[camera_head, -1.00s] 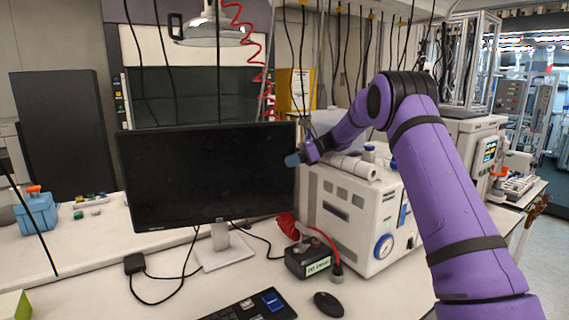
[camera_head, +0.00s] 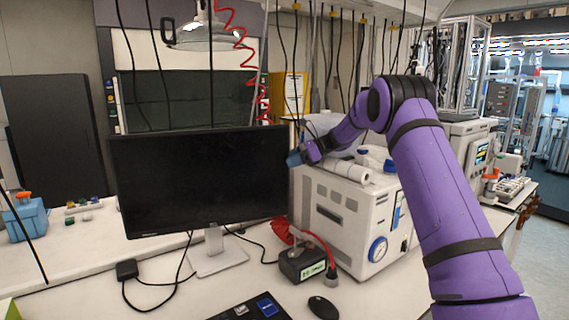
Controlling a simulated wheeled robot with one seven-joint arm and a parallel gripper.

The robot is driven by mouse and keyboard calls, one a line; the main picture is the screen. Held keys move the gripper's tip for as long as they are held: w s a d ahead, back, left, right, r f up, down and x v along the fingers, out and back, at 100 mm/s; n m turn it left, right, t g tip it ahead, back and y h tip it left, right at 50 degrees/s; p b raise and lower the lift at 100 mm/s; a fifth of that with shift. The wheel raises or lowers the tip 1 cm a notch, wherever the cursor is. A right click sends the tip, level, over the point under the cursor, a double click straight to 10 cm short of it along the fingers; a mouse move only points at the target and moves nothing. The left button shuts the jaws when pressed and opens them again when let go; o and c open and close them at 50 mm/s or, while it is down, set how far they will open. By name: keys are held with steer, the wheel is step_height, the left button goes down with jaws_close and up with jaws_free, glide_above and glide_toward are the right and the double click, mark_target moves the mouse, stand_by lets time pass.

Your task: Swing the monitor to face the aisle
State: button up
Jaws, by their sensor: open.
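A black flat-screen monitor (camera_head: 200,182) stands on a silver stand (camera_head: 217,255) on the white bench. Its dark screen faces roughly toward my camera, and its left side looks nearer and lower than its right. My purple arm reaches in from the right over the white instrument. My gripper (camera_head: 295,158) is at the monitor's upper right edge, with its bluish fingertips open. I cannot tell whether they touch the edge or reach around it.
A white boxy instrument (camera_head: 335,216) with a gauge stands right of the monitor. A small black box (camera_head: 303,266) and red tubing are in front of it. A keyboard (camera_head: 248,310), a mouse (camera_head: 323,307) and cables lie on the bench. A blue container (camera_head: 24,220) is at left.

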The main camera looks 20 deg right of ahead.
steer(key=v, duration=0.7)
steer(key=shift+d+r, duration=0.15)
steer(key=shift+d, duration=0.1)
steer(key=shift+c, duration=0.4)
